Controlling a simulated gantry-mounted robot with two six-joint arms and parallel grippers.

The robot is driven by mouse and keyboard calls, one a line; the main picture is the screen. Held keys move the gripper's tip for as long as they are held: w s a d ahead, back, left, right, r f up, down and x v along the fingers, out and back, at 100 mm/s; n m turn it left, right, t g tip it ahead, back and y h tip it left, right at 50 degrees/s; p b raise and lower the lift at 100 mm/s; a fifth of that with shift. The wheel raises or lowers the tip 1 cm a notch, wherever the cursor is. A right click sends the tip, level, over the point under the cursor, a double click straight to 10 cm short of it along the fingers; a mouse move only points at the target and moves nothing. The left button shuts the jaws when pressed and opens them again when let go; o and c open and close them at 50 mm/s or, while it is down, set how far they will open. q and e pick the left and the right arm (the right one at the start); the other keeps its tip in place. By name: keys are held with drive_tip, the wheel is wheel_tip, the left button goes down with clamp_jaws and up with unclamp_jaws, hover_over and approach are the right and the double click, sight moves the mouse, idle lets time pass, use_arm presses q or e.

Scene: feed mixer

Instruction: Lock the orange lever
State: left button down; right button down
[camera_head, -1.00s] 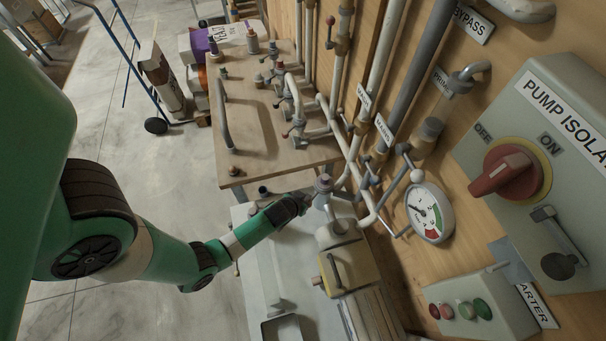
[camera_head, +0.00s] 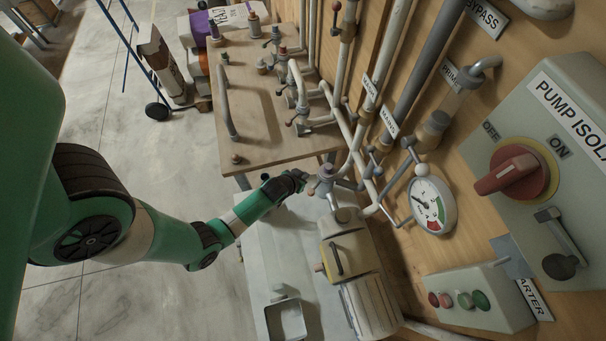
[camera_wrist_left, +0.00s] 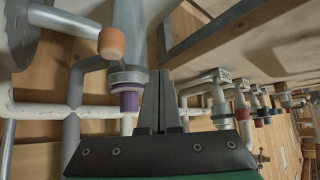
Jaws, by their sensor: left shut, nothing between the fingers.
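In the left wrist view, an orange-capped end (camera_wrist_left: 111,43) of a pale grey lever (camera_wrist_left: 66,22) points in from the upper left. It stands close to a grey pipe fitting with a purple end (camera_wrist_left: 129,98). My left gripper (camera_wrist_left: 158,78) is shut and empty, its fingertips just right of the fitting; I cannot tell whether they touch. In the head view, my left gripper (camera_head: 303,180) is beside a grey valve fitting (camera_head: 325,176) above the pump. I cannot make out the orange lever clearly there. My right gripper is not in view.
The yellowish pump housing (camera_head: 345,258) and a grey base lie below the gripper. A wooden table (camera_head: 262,120) with valves stands behind. A gauge (camera_head: 430,206) and the pump isolator box (camera_head: 545,150) are on the wall at right.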

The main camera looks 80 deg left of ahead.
use_arm(q)
drive_tip(key=w+d+r, duration=0.1)
drive_tip(key=d+r, duration=0.5)
drive_tip(key=shift+w+d+r+p, duration=0.25)
drive_tip(key=shift+w+d+p, duration=0.05)
drive_tip(key=shift+p, duration=0.1)
